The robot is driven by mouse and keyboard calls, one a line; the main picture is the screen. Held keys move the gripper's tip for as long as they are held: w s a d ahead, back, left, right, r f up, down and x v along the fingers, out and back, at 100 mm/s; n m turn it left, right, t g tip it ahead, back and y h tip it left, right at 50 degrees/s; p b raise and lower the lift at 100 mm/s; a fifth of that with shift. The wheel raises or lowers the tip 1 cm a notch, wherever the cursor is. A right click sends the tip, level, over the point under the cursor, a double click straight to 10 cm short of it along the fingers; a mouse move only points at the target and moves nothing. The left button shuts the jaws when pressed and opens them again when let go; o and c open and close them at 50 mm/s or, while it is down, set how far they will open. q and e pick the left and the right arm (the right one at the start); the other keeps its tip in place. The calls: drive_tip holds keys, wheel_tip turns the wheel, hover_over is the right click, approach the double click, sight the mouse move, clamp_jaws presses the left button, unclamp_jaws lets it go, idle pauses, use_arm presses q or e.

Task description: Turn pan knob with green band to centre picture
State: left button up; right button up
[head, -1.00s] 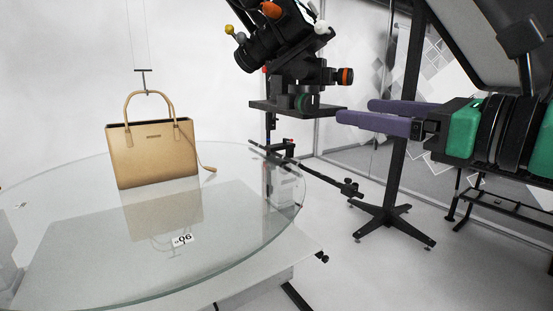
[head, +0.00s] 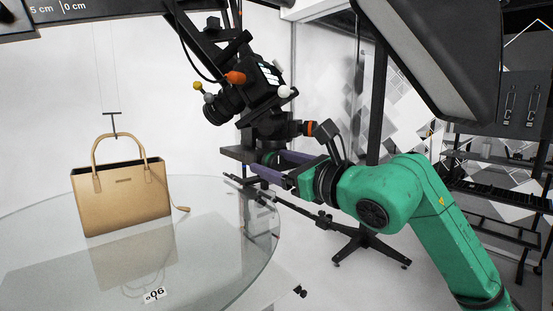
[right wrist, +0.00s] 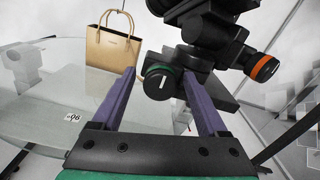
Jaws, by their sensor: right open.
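The pan knob with the green band (right wrist: 158,84) is black with a white mark on its face, upright in the right wrist view. In the head view its green band (head: 269,158) shows small below the camera, partly behind my fingers. My right gripper (right wrist: 159,75) is open, with one purple finger on each side of the knob in the wrist view; no contact is visible, and I cannot tell how far the tips reach past its face. In the head view the right gripper (head: 267,162) points left at the camera head. My left gripper is not in view.
A knob with an orange band (head: 310,128) sits right of and above the green one. The camera (head: 258,88) is mounted above. A tan handbag (head: 122,202) hangs over the glass turntable (head: 215,235). A black softbox (head: 440,60) stands close above my right arm.

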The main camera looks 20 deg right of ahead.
clamp_jaws()
drive_tip(key=shift+f+m+b, duration=0.1)
drive_tip(key=shift+m+b, duration=0.2)
drive_tip(key=shift+m, duration=0.1)
drive_tip(key=shift+m+b, duration=0.35)
drive_tip(key=shift+m, duration=0.25)
drive_tip(key=shift+m+b, duration=0.6)
drive_tip(key=shift+m, duration=0.6)
drive_tip(key=m+b, duration=0.1)
drive_tip(key=m, duration=0.4)
drive_tip(key=shift+b, duration=0.3)
